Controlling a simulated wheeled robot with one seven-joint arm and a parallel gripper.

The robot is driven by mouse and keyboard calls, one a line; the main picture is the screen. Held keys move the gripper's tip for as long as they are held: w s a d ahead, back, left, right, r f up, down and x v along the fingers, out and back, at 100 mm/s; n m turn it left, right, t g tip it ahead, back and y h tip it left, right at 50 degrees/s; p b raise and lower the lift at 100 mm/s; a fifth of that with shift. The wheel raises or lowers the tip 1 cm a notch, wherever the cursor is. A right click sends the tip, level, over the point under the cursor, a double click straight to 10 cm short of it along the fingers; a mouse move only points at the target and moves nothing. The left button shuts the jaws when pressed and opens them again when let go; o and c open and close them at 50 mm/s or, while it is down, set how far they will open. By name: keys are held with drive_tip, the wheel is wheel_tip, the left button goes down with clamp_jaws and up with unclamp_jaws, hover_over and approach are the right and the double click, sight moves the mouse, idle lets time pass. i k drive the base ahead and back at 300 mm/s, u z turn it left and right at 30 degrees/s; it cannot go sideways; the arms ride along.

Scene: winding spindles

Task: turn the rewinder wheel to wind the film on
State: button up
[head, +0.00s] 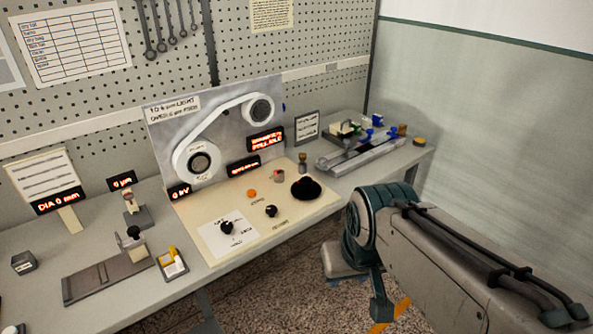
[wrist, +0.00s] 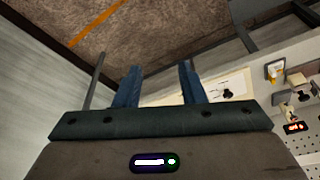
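The winding station has an upright grey panel (head: 228,148) with two reels, a lower left one (head: 199,162) and an upper right one (head: 258,110). A white film band (head: 215,124) runs between them. A large black wheel-like knob (head: 306,188) sits at the right of the cream base plate (head: 283,221); I cannot tell for certain whether it is the rewinder wheel. My gripper (wrist: 160,66) shows in the wrist view with its two blue fingers apart and nothing between them. It is off the bench's front side, over the floor. In the head view its fingertips are not clear.
Two small black knobs (head: 226,227) (head: 271,210) and an orange button (head: 252,193) are on the base plate. A grey rail fixture (head: 362,154) stands to the right, a grey stand (head: 108,276) and a yellow-and-white holder (head: 172,263) to the left. The bench front is clear.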

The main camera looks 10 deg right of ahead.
sight(305, 188)
drive_tip(key=u, duration=0.25)
drive_tip(key=i, duration=1)
